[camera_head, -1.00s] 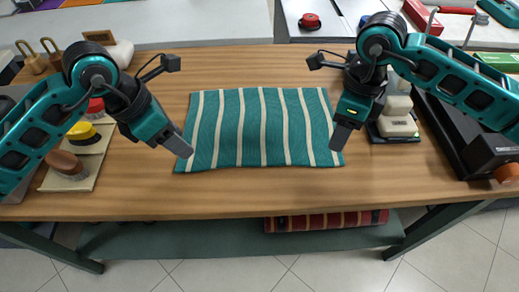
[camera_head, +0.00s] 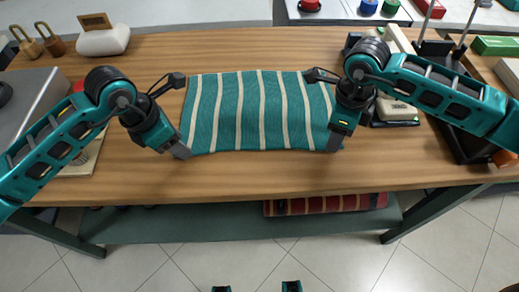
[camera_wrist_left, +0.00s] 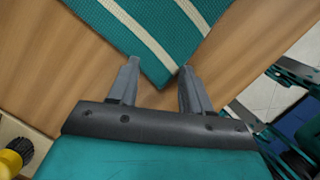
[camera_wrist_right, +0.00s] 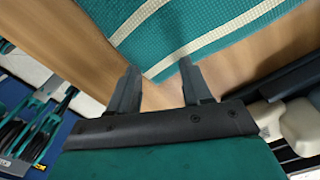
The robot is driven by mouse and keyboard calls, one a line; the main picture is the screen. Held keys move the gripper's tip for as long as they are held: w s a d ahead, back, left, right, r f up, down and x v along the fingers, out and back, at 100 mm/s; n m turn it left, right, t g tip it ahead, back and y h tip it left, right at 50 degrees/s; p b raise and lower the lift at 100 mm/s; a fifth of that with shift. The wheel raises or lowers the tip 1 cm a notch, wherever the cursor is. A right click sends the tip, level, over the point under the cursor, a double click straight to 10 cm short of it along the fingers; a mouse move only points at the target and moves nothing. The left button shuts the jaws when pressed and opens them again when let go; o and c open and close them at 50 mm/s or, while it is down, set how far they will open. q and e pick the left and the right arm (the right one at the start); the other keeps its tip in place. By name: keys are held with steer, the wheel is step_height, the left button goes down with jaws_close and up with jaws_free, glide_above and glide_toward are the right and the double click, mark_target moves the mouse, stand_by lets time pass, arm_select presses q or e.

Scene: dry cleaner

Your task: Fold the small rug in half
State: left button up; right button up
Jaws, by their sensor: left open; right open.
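The small rug (camera_head: 262,108), teal with cream stripes, lies flat and unfolded on the wooden table. My left gripper (camera_head: 182,153) is at the rug's near left corner. In the left wrist view its open fingers (camera_wrist_left: 157,80) stand on either side of that rug corner (camera_wrist_left: 160,72). My right gripper (camera_head: 335,145) is at the near right corner. In the right wrist view its open fingers (camera_wrist_right: 158,80) straddle the tip of that rug corner (camera_wrist_right: 155,68). Neither gripper is shut on the cloth.
A red striped roll (camera_head: 325,204) lies on the shelf (camera_head: 180,222) under the table (camera_head: 230,180). A pale block (camera_head: 396,112) stands right of the rug. A white holder (camera_head: 103,40) stands at the back left. The table's front strip is clear.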

arm_select(q)
steer(key=shift+f, duration=0.2)
steer(key=shift+c, duration=0.2)
arm_select(e)
steer(key=shift+f, duration=0.1)
arm_select(q)
steer(key=shift+f, duration=0.15)
jaws_close()
arm_select(e)
steer(key=shift+s, duration=0.15)
jaws_close()
stand_by(0.5)
